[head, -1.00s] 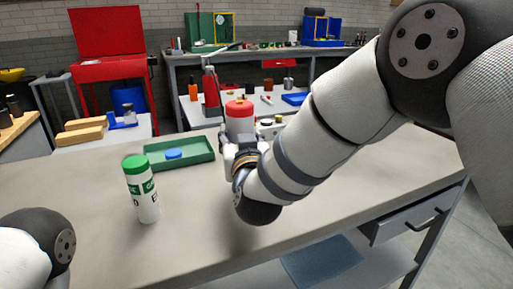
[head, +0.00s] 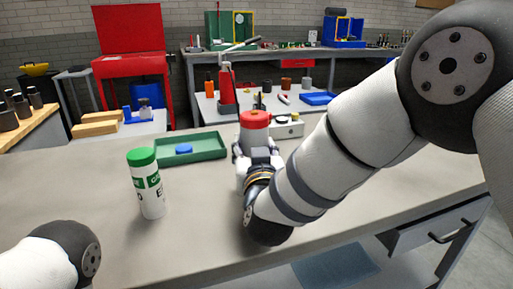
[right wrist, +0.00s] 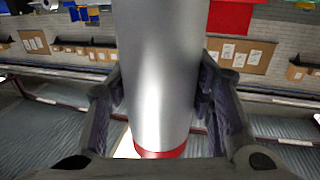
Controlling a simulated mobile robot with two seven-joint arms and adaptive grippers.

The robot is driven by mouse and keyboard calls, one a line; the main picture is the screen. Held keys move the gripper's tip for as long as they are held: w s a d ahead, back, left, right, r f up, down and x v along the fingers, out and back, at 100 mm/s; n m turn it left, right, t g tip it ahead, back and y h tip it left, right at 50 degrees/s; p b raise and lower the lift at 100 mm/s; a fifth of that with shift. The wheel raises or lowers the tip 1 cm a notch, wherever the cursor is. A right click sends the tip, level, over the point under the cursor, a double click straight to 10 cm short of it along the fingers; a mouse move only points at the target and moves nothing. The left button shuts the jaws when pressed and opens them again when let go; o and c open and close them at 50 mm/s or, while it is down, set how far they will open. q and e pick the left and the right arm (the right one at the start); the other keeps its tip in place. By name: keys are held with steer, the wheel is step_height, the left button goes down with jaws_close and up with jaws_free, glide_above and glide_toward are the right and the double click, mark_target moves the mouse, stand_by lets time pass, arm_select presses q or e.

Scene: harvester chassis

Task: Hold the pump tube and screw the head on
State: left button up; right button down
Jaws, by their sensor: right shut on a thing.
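A cylinder with a red top (head: 255,119), which looks like the pump tube, stands about upright at the middle of the workbench, just right of the green tray. In the right wrist view the silver tube (right wrist: 160,75) runs down the middle and ends in a red band (right wrist: 160,152). My right gripper (head: 258,160) is shut on it, with fingers on both sides. Its lower part is hidden, so I cannot tell whether it touches the bench. Behind, a red body (head: 227,92) with a grey lever (head: 241,45) on top stands on a table. My left gripper is out of view.
A white bottle with a green cap (head: 146,183) stands on the workbench (head: 200,225), left of my right gripper. The green tray (head: 208,150) holds a blue disc (head: 183,149). A white box (head: 289,127) shows behind my gripper.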

steer(key=shift+w+r, duration=0.1)
steer(key=c, duration=0.8)
jaws_free()
steer(key=shift+o, duration=0.2)
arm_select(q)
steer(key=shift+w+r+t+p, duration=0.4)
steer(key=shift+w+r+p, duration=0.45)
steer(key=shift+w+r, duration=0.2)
arm_select(e)
steer(key=s+d, duration=0.1)
steer(key=s, duration=1.1)
steer(key=shift+d, duration=0.1)
